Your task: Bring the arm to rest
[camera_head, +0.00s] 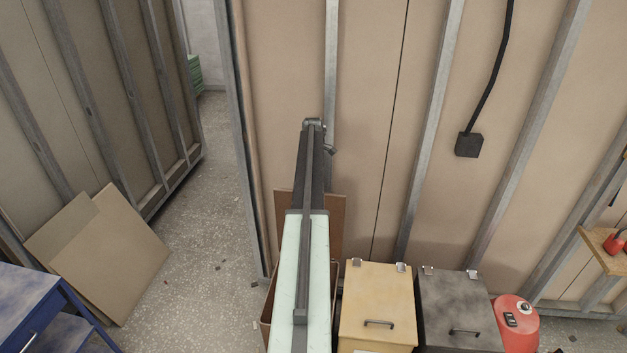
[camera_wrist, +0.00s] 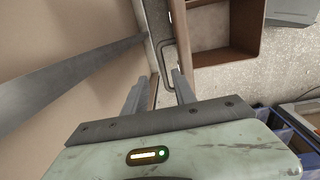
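My arm stretches up the middle of the head view in front of the tan wall panel (camera_head: 365,130), its pale green and dark links seen from above. The gripper fingers cannot be made out in that view. In the wrist view my gripper (camera_wrist: 160,77) shows two grey fingers standing apart, with a clear gap and nothing held between them. A thin metal loop (camera_wrist: 168,62) shows beyond the fingertips; I cannot tell whether it touches them.
A yellow box (camera_head: 377,300) and a dark grey box (camera_head: 458,305) stand right of my arm, beside a red canister (camera_head: 515,322). A brown open box (camera_wrist: 222,48) shows in the wrist view. Loose boards (camera_head: 105,250) lean at left. Bare floor (camera_head: 205,220) lies between.

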